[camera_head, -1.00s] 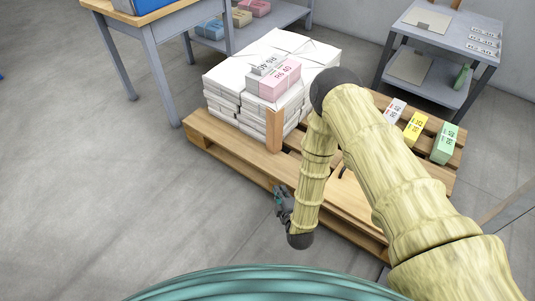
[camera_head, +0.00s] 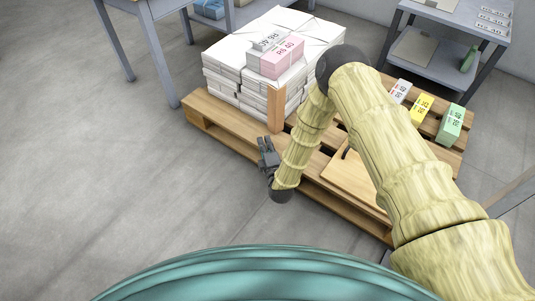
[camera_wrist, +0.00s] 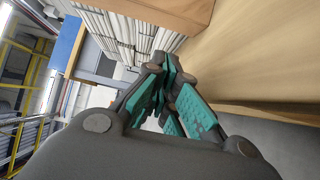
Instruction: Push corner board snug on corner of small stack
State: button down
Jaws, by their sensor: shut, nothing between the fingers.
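The small stack (camera_head: 235,77) of white newspaper bundles stands on a wooden pallet (camera_head: 212,119). The brown corner board (camera_head: 276,108) stands upright at the stack's near corner. I cannot tell whether it touches the papers. My gripper (camera_head: 265,146) is in front of the pallet's near edge, below and slightly left of the board, and apart from it. In the wrist view my gripper (camera_wrist: 170,72) is shut and empty, its teal-padded fingers together. The stack's layered paper edges (camera_wrist: 120,38) and a brown board surface (camera_wrist: 175,10) show beyond the fingertips.
A grey and a pink labelled block (camera_head: 283,57) lie on the stack. White, yellow (camera_head: 421,107) and green (camera_head: 450,124) blocks stand on the pallet's right side. A blue-grey table (camera_head: 150,50) is at left and a metal shelf (camera_head: 425,50) at back right. Floor at left is clear.

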aim_at(268, 122)
jog(key=w+b, duration=0.1)
jog(key=w, duration=0.1)
jog(key=w+d+b, duration=0.1)
jog(key=w, duration=0.1)
jog(key=shift+w+d+f, duration=0.1)
jog(key=shift+w+d, duration=0.05)
jog(key=shift+w, duration=0.1)
jog(key=shift+w+d, duration=0.1)
jog(key=shift+w, duration=0.15)
jog(key=shift+w+d, duration=0.1)
jog(key=shift+w+d+r+p, duration=0.2)
jog(key=shift+w+p, duration=0.2)
jog(key=shift+p, duration=0.25)
jog(key=shift+w+d+f, duration=0.1)
jog(key=shift+w+d, duration=0.05)
jog(key=shift+w, duration=0.1)
